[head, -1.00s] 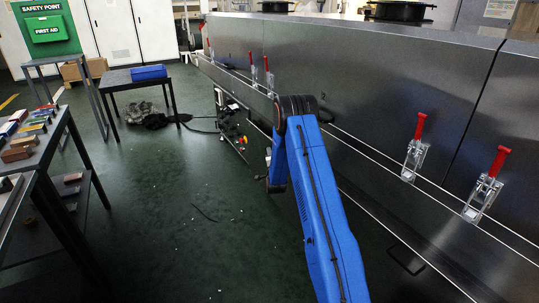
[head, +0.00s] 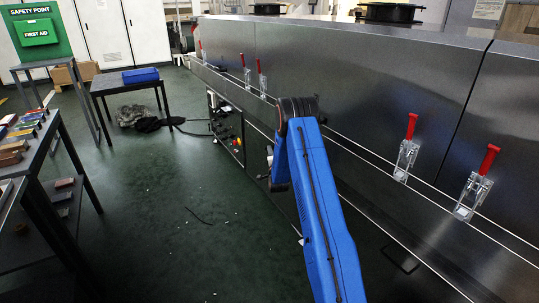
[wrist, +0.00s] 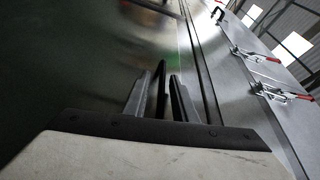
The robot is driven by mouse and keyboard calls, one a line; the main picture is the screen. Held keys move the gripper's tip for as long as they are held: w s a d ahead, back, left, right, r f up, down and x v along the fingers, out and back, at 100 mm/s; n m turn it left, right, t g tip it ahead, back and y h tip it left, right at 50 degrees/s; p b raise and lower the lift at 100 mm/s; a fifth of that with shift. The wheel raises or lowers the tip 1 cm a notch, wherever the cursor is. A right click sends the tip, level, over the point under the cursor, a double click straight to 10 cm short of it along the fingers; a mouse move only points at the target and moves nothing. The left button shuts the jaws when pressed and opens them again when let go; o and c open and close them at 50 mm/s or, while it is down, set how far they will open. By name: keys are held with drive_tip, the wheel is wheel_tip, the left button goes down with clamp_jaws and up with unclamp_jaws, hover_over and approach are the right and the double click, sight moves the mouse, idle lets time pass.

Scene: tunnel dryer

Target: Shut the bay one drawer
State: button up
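The long grey metal dryer (head: 370,80) runs along the right of the head view. A dark bar handle (head: 403,262) shows low on its side panel, partly lost in shadow. I cannot tell which panel is the bay one drawer or how far it stands out. In the wrist view my gripper (wrist: 157,88) points along the dryer's side with its two fingers apart. A dark upright bar (wrist: 159,82) shows between the fingers. I cannot tell whether they touch it. In the head view my blue arm hides the gripper.
Red-handled latches (head: 407,150) line the dryer's side. A control box (head: 226,125) juts out beyond my arm. A table with a blue bin (head: 141,75) stands at the back left, and a workbench with coloured blocks (head: 20,135) at the left. The green floor between is mostly clear.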

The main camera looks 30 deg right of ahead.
idle(0.4)
drive_tip(key=shift+s+a, duration=0.3)
drive_tip(key=shift+s, duration=0.2)
drive_tip(key=v, duration=1.6)
drive_tip(key=shift+s+f, duration=0.1)
